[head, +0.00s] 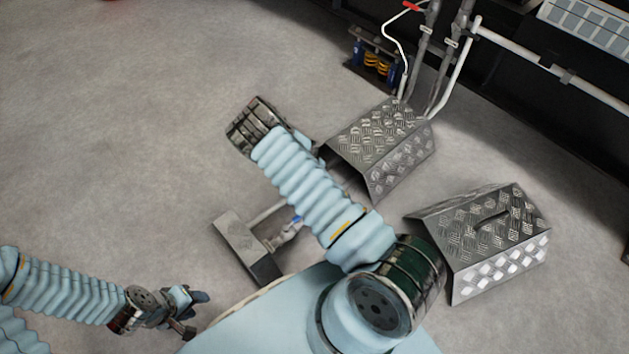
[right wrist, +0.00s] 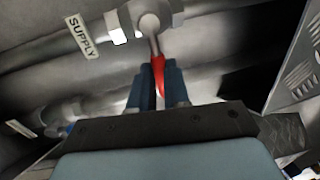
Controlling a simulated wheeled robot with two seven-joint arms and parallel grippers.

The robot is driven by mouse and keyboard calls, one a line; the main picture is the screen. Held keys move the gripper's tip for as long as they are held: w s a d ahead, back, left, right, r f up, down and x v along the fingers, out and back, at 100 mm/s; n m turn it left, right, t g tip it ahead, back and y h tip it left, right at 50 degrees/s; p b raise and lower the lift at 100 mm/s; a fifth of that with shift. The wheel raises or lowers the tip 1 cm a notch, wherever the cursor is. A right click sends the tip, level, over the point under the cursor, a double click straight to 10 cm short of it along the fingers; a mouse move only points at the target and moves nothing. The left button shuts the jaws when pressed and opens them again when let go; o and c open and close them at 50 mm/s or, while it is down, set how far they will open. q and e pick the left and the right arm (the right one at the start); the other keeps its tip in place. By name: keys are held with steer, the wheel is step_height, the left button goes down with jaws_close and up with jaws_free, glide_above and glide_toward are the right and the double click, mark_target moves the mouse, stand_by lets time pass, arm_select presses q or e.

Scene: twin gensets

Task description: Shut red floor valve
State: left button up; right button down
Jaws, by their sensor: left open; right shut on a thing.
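The red valve lever (right wrist: 158,75) shows in the right wrist view, hanging from a metal valve body (right wrist: 150,22) on a grey pipe beside a "SUPPLY" label (right wrist: 82,36). The lever points down in the picture, across the pipe's run. My right gripper (right wrist: 159,88) has its two blue fingers shut on the red lever, one on each side. In the head view my right arm hides the red valve and the right gripper. My left gripper (head: 196,314) is open and empty over the floor at lower left.
Tread-plate covers (head: 375,140) and (head: 505,235) stand on the floor. A grey metal box (head: 240,250) lies close to my base. In the right wrist view, a second pipe label (right wrist: 20,128) is at left. Pipes (head: 430,55) rise behind. The floor at left is clear.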

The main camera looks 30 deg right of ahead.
steer(key=c, duration=1.1)
jaws_free()
steer(key=shift+r, duration=0.1)
step_height(320, 180, up, 13)
steer(key=a+p, duration=0.2)
steer(key=shift+s+a+r+p, duration=0.2)
steer(key=shift+a+p, duration=0.15)
